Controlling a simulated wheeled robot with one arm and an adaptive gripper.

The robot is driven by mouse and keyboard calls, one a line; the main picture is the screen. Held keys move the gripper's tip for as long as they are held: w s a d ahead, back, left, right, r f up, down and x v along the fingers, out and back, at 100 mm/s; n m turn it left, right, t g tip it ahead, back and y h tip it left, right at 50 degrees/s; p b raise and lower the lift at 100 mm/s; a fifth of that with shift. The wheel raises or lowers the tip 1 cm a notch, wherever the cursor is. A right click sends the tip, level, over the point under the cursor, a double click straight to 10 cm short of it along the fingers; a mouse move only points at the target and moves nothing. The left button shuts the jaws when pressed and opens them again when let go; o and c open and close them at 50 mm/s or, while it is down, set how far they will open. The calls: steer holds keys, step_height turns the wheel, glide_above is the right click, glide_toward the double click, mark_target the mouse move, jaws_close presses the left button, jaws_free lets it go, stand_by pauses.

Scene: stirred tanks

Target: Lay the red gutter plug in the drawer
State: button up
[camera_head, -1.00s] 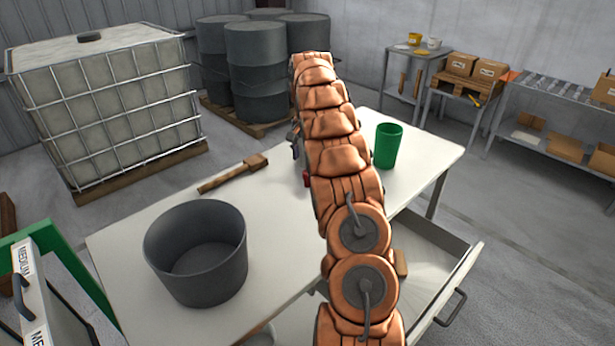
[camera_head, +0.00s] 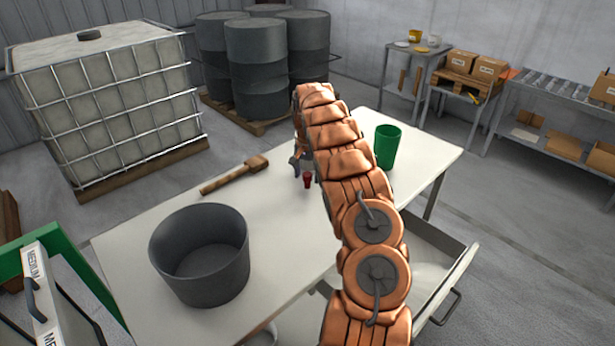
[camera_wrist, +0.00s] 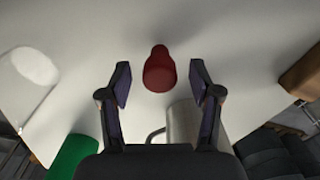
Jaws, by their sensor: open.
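The red gutter plug (camera_head: 308,179) stands on the white table, just beside my gripper (camera_head: 298,165), which is partly hidden by my arm. In the wrist view the plug (camera_wrist: 159,72) shows between the tips of my open gripper (camera_wrist: 160,78), with a gap on both sides. No finger appears to touch it; its distance from the fingers in depth is hard to tell. The drawer (camera_head: 455,262) is pulled out at the table's right front side. My arm hides much of its inside.
A green cup (camera_head: 388,146) stands right of my arm. A wooden mallet (camera_head: 235,176) and a dark grey tub (camera_head: 200,256) are on the left of the white table (camera_head: 130,250). In the wrist view a metal mug (camera_wrist: 183,122) is close behind the plug.

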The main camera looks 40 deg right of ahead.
steer(key=shift+f, duration=0.35)
steer(key=c, duration=1.1)
steer(key=shift+r, duration=0.1)
